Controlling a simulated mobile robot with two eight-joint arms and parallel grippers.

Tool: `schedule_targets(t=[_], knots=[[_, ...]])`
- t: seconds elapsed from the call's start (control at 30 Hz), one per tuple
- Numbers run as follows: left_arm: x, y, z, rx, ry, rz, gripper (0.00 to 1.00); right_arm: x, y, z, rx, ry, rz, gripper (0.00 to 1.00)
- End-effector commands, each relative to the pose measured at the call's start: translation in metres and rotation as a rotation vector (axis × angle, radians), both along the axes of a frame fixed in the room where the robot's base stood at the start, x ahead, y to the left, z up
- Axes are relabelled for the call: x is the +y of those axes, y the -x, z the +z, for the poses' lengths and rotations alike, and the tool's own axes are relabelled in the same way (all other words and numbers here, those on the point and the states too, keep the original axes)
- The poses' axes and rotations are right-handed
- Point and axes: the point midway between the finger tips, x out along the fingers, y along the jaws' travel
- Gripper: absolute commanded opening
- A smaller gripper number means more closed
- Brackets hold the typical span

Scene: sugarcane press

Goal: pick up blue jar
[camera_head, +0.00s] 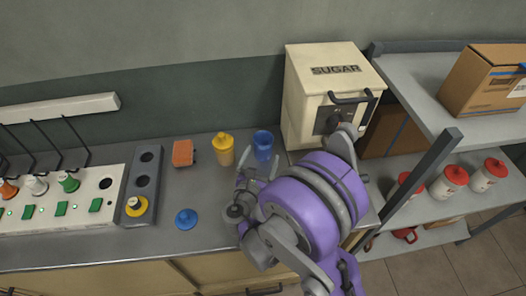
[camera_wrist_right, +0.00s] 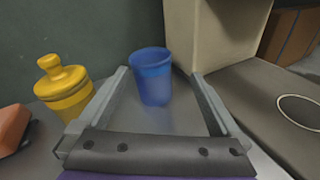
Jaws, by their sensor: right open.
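The blue jar (camera_head: 263,146) stands upright and lidless on the counter, beside the sugar machine. In the right wrist view the blue jar (camera_wrist_right: 152,76) stands ahead, between the lines of the two fingers. My right gripper (camera_head: 252,181) is open and empty, just in front of the jar on the near side; its fingers also show in the wrist view (camera_wrist_right: 160,95). I cannot tell whether the fingertips reach beside the jar. A blue lid (camera_head: 187,219) with a knob lies on the counter to the left. My left gripper is not in view.
A yellow jar (camera_head: 223,149) with a yellow lid stands close left of the blue jar. An orange block (camera_head: 183,153) lies further left. The cream sugar machine (camera_head: 327,90) rises close on the right. A panel with green buttons (camera_head: 60,208) fills the left counter.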

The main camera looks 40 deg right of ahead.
Motion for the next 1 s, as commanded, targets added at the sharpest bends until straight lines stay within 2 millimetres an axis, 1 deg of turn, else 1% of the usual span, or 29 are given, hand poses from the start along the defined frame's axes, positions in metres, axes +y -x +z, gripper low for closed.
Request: schedule_targets(t=[0.03, 0.1, 0.23, 0.5, 0.77, 1.0], knots=[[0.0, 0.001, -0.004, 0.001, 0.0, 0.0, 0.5, 0.001, -0.003, -0.003, 0.026, 0.068, 0.013, 1.0], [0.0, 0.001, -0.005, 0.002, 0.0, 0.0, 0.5, 0.003, -0.005, -0.003, 0.054, 0.141, 0.026, 1.0], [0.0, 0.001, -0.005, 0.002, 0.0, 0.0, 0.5, 0.0, -0.01, -0.002, 0.081, 0.21, 0.034, 1.0], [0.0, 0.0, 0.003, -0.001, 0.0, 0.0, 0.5, -0.032, -0.036, 0.0, 0.083, 0.217, 0.033, 1.0], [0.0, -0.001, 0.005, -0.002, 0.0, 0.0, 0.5, -0.044, -0.047, -0.001, 0.083, 0.216, 0.035, 1.0], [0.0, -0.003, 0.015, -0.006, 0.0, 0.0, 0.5, -0.069, -0.071, -0.002, 0.082, 0.216, 0.033, 1.0]])
